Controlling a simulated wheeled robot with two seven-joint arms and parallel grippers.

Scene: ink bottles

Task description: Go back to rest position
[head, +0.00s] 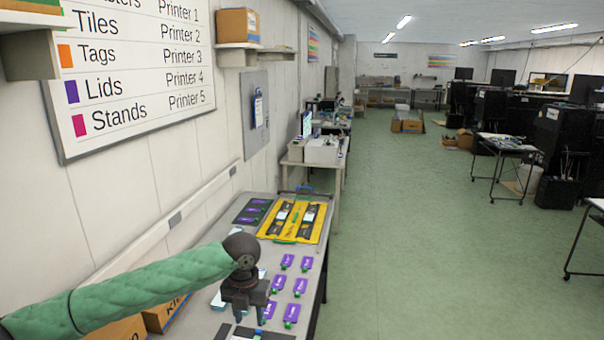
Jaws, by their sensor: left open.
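My left arm comes in from the lower left in a green padded sleeve. Its dark left gripper (243,303) points down over the near part of the grey table (312,262). It is open, and I see nothing held in it. Several small purple pieces with green ends, such as this purple piece (300,287), lie on the table to the right of the gripper. Some of the table behind the gripper and arm is hidden. My right gripper is not in view.
A yellow tray (262,233) with dark inserts lies farther back on the table, beside a dark panel with purple pieces (249,213). Cardboard boxes (164,314) stand at the lower left. The wall runs along the left.

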